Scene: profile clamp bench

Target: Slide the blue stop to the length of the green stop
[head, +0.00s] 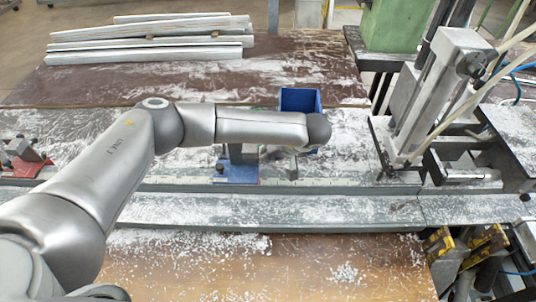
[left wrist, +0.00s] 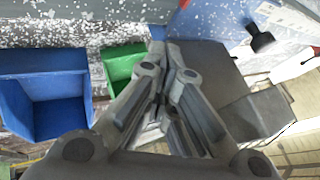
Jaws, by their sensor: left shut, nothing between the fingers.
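The blue stop (head: 235,173) sits on the long rail in the head view, left of the middle, its upper part partly hidden by my left arm. My left gripper (left wrist: 166,75) is shut and empty in the left wrist view. In the head view the gripper is mostly hidden behind my forearm, close to the right of the blue stop; I cannot tell whether they touch. My right gripper is out of view.
A blue bin (head: 300,100) stands behind the rail; it also shows in the left wrist view (left wrist: 45,105). A red stop (head: 22,170) is at the far left. A clamp machine (head: 440,95) stands at the right. White profiles (head: 150,40) lie at the back. White shavings cover the bench.

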